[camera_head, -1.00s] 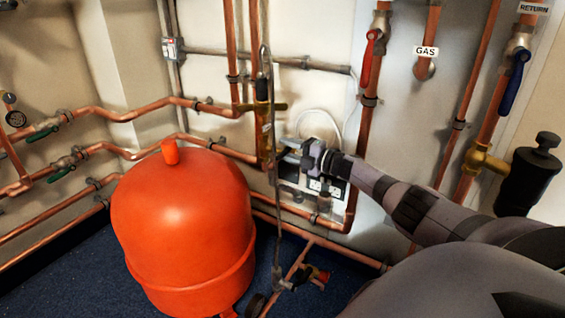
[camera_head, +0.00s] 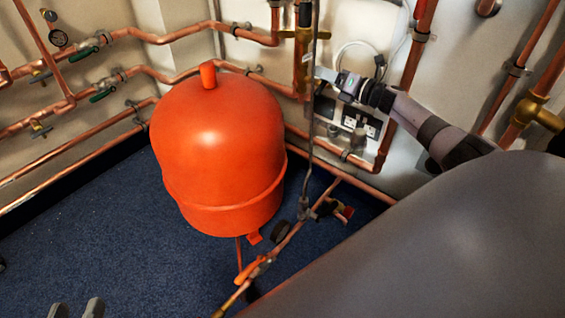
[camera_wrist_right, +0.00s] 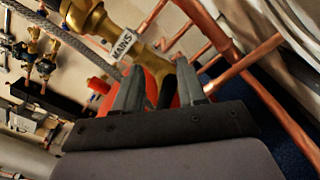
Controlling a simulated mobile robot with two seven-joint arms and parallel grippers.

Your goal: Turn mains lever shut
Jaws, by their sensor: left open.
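A white tag reading MAINS (camera_wrist_right: 122,43) shows beside brass fittings (camera_wrist_right: 85,18) in the right wrist view. I cannot make out the mains lever with certainty. In the head view an orange lever (camera_head: 249,270) sits on the low copper pipework at the bottom middle. My right gripper (camera_head: 320,75) is at the brass fitting on the upright pipe behind the red vessel. The right wrist view shows its two fingers (camera_wrist_right: 160,85) apart, with nothing clearly held. My left gripper (camera_head: 76,308) is open and empty at the bottom left edge, only its fingertips in view.
A large red vessel (camera_head: 218,150) stands in the middle, close to the pipes. A grey braided hose (camera_head: 314,110) hangs in front of my right gripper. A red-handled tap (camera_head: 342,210) is low behind the pipework. Blue carpet (camera_head: 90,225) is clear at the left.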

